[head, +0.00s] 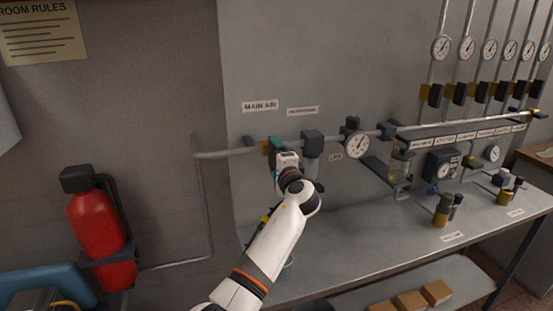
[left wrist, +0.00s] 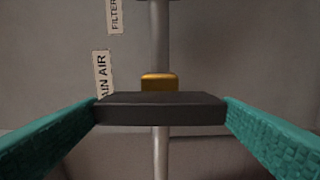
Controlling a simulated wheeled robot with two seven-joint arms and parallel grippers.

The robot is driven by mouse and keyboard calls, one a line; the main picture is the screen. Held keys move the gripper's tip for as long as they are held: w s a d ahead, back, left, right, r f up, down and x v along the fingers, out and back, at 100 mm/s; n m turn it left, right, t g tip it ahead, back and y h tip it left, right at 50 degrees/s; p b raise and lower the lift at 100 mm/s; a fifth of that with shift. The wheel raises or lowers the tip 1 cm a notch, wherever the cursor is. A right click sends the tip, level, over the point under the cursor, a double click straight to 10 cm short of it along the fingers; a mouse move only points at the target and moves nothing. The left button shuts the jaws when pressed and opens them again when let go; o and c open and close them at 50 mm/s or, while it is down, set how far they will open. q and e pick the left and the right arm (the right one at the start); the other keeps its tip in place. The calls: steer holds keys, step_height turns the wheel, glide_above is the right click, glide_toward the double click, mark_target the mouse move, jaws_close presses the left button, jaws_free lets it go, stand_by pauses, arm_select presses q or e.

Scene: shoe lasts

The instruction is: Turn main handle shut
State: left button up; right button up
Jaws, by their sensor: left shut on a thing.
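The main handle (left wrist: 160,108) is a black bar on a brass valve body (left wrist: 159,82), on the pipe beside the MAIN AIR label (head: 259,105). In the left wrist view the bar lies crosswise to the pipe. My left gripper (left wrist: 160,115) has its teal fingers at the two ends of the bar and is shut on it. In the head view the left gripper (head: 278,150) covers most of the handle, and only some brass (head: 265,147) shows beside it. My right gripper is not in view.
A filter unit (head: 312,142) and a round gauge (head: 357,145) sit on the pipe just right of the gripper. A row of gauges and black-handled valves is at the upper right. A red extinguisher (head: 95,222) stands left. A grey bench (head: 400,240) runs below.

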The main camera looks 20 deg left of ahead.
arm_select(q)
steer(key=shift+a+r, duration=0.1)
steer(key=shift+r, duration=0.1)
steer(key=o, duration=0.8)
steer(key=shift+w+f, duration=0.1)
steer(key=shift+f, duration=0.05)
steer(key=b+v, duration=0.3)
steer(key=v, duration=0.9)
steer(key=shift+a+f, duration=0.1)
